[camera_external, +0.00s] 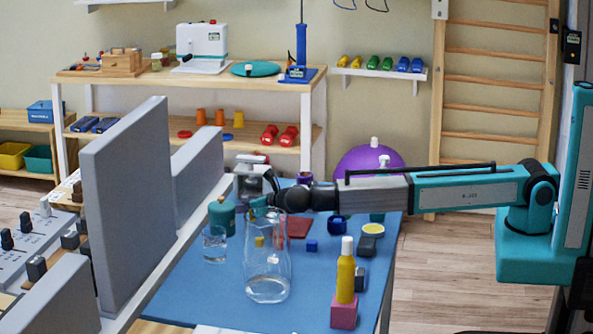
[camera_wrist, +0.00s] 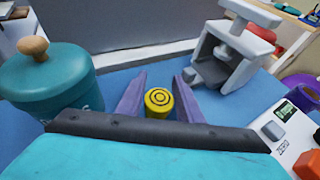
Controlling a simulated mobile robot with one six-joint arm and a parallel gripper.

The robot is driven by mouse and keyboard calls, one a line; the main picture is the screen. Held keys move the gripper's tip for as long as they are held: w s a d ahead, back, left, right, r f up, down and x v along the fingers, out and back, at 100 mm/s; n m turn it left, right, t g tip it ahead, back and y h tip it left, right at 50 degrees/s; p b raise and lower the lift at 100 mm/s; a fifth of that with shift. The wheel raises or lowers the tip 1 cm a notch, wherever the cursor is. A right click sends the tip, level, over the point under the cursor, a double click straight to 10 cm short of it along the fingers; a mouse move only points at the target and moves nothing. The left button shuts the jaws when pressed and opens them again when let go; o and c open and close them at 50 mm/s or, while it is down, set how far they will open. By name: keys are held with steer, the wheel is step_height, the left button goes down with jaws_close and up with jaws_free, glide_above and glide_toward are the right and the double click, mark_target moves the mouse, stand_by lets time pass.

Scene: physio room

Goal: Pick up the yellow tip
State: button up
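The yellow tip (camera_wrist: 158,102), a short cylinder with dark rings on its end, shows in the wrist view between my two fingers. Gaps show on both sides, so the fingers do not touch it. My gripper (camera_wrist: 158,90) is open and empty. The lower part of the tip is hidden by my gripper body. In the external view my gripper (camera_external: 258,204) is over the blue table, beside the teal jar. A small yellow piece (camera_external: 259,241) shows there through the glass carafe; I cannot tell whether it is the same tip.
The teal jar (camera_wrist: 48,78) with a wooden knob stands close on the left, the grey clamp (camera_wrist: 232,48) behind on the right. A white device (camera_wrist: 275,135) is near right. The glass carafe (camera_external: 267,275) and a yellow bottle (camera_external: 345,278) stand in the table's front part.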

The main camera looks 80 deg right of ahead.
steer(key=shift+w+d+f, duration=0.25)
steer(key=shift+w, duration=0.25)
steer(key=c, duration=0.7)
steer(key=shift+r, duration=0.15)
steer(key=shift+r, duration=1.25)
steer(key=s, duration=0.5)
steer(key=s+r, duration=0.1)
steer(key=s, duration=0.4)
steer(key=s+d+r, duration=0.1)
steer(key=s, duration=0.5)
steer(key=shift+r, duration=0.15)
